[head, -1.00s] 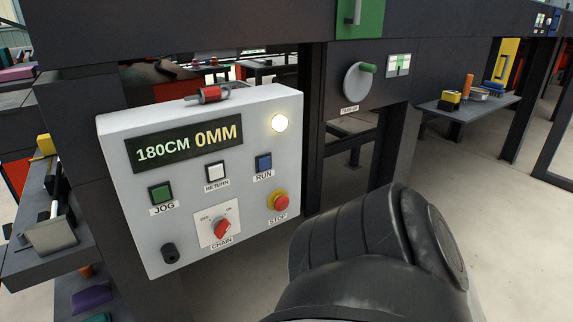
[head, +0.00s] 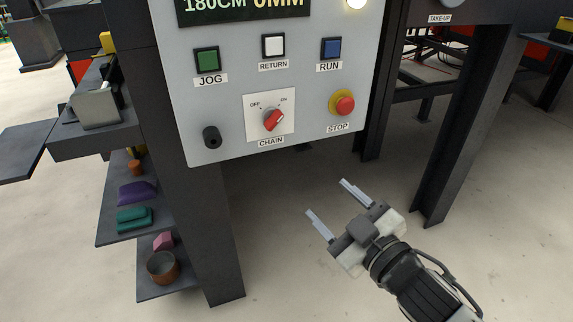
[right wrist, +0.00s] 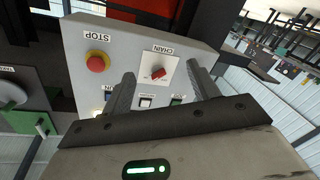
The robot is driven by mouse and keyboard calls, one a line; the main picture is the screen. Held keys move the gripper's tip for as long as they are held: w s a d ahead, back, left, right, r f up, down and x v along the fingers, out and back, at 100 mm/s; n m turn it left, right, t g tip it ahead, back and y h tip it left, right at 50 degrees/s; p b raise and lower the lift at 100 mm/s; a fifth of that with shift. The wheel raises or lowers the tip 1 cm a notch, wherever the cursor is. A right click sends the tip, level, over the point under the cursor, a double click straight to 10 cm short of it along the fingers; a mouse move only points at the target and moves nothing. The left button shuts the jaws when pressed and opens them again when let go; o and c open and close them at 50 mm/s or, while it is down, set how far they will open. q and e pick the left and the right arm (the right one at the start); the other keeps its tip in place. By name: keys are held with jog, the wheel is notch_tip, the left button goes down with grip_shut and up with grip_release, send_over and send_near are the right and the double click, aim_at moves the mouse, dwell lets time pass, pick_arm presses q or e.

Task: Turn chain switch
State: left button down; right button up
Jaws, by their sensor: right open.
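The chain switch (head: 272,120) is a red knob on a white square plate low on the grey control panel (head: 228,134), with OFF and ON marks above it. Its handle slants up to the right; I cannot surely tell its setting. My right gripper (head: 326,197) is open and empty, below and to the right of the switch, apart from the panel. In the right wrist view the switch (right wrist: 158,74) shows between the two spread fingers (right wrist: 161,69), with a gap in front of it. My left gripper is not in view.
A red stop button (head: 343,105) sits to the right of the switch. Green jog (head: 207,60), white return (head: 273,45) and blue run (head: 331,48) buttons lie above. A dark knob (head: 212,137) is at lower left. Shelves with small objects (head: 137,192) stand left. Floor below the panel is clear.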

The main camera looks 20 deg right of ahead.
notch_tip(320, 180, up, 3)
jog(key=n+t+y+b, duration=0.2)
jog(key=n+y+b, duration=0.1)
jog(key=n+b, duration=0.2)
jog(key=p, duration=0.2)
send_near(277, 124)
jog(key=shift+t, duration=0.4)
jog(key=x, duration=0.8)
jog(key=shift+w+a+f, duration=0.1)
jog(key=shift+w+f, duration=0.1)
jog(key=shift+w, duration=0.05)
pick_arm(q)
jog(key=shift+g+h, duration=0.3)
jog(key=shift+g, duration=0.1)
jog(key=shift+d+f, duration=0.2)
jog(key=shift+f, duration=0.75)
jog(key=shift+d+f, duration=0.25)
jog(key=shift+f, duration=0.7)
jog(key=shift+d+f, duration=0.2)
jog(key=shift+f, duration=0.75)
pick_arm(e)
jog(key=shift+w+a, duration=0.15)
jog(key=shift+w, duration=0.3)
jog(key=c, duration=1)
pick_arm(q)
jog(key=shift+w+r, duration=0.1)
pick_arm(e)
jog(key=shift+r, duration=0.1)
